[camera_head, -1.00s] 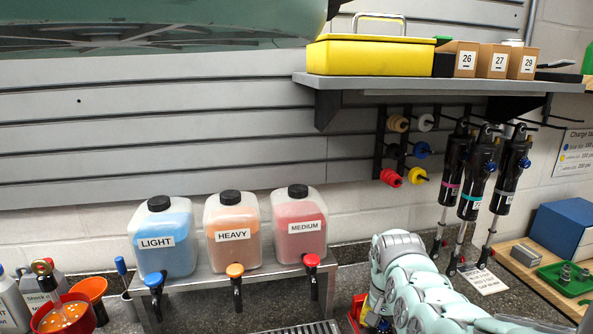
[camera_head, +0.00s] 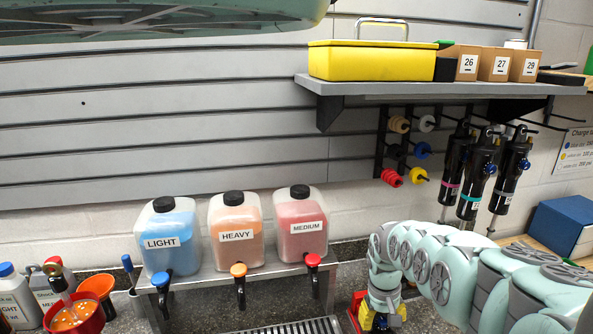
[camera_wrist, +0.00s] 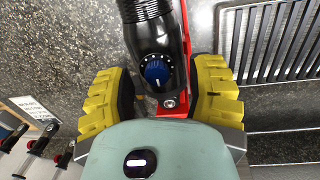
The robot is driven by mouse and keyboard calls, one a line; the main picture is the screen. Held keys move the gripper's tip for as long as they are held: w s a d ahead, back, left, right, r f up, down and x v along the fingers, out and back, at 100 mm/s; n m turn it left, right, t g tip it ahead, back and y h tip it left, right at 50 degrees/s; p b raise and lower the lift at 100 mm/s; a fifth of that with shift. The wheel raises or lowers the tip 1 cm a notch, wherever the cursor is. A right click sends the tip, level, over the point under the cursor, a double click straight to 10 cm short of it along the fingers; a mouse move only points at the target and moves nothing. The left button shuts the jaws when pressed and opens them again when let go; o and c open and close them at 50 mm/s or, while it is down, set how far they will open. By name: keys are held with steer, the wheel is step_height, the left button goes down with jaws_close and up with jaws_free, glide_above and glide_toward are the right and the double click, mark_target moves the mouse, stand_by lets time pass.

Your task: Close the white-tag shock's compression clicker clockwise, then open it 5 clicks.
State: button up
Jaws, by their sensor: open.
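In the wrist view a black shock body (camera_wrist: 148,35) with a blue dial knob (camera_wrist: 157,70) and a ring of white marks around it lies between my gripper's (camera_wrist: 161,95) two yellow fingers. The fingers are open, one on each side, with a gap to the knob. A white pointer line shows on the knob. No tag shows on this shock, so I cannot tell its colour. In the head view my gripper (camera_head: 382,314) points down at the lower edge, beside a red fixture (camera_head: 356,308); my arm hides much there.
Several shocks (camera_head: 480,170) hang at the right with coloured bands. Light, heavy and medium fluid jugs (camera_head: 236,229) stand on a metal rack. A slotted drain tray (camera_wrist: 268,50) lies right of the fingers. A shelf (camera_head: 440,88) juts above.

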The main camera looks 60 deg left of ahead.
mark_target(382, 319)
step_height(382, 319, up, 2)
steer(key=shift+w+r+p, duration=0.1)
steer(key=shift+r+p, duration=0.15)
steer(key=shift+p, duration=0.05)
steer(key=shift+a+r, duration=0.15)
steer(key=shift+r, duration=0.4)
steer(key=shift+r+b, duration=0.65)
steer(key=shift+r, duration=1.15)
step_height(382, 319, up, 8)
steer(key=s+p, duration=0.1)
steer(key=p, duration=0.2)
steer(key=w+a+r+m+t+y+p, duration=0.1)
steer(key=w+a+m+t+y+p, duration=0.2)
steer(key=w+a+y, duration=0.45)
steer(key=w+r+m+t+y+p, duration=0.1)
steer(key=w+r+t+p, duration=0.3)
steer(key=w, duration=0.8)
steer(key=shift+r+m+t+y+p, duration=0.35)
steer(key=shift+r+m+t, duration=0.45)
steer(key=shift+r, duration=0.45)
